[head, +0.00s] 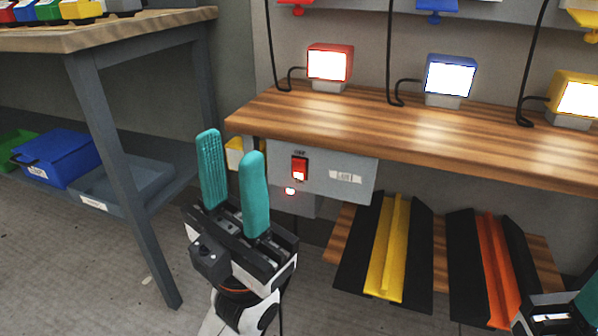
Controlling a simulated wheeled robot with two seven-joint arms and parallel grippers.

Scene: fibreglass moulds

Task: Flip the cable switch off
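A red rocker switch (299,168) sits on the front of a grey box (335,183) fixed under the wooden bench. The lettering by the switch is too small to read. My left gripper (231,154) is left of the switch in the picture, teal fingers pointing up and apart, with nothing between them. It does not appear to touch the box. My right gripper (582,306) is only partly in view at the bottom right corner, and its finger gap is cut off.
Lit red (330,64), blue (450,76) and yellow (575,97) lamps with black cables stand on the wooden bench (400,128). Yellow (388,250) and orange (497,270) cable ramps lie on a lower shelf. A grey-legged table (125,170) stands at left.

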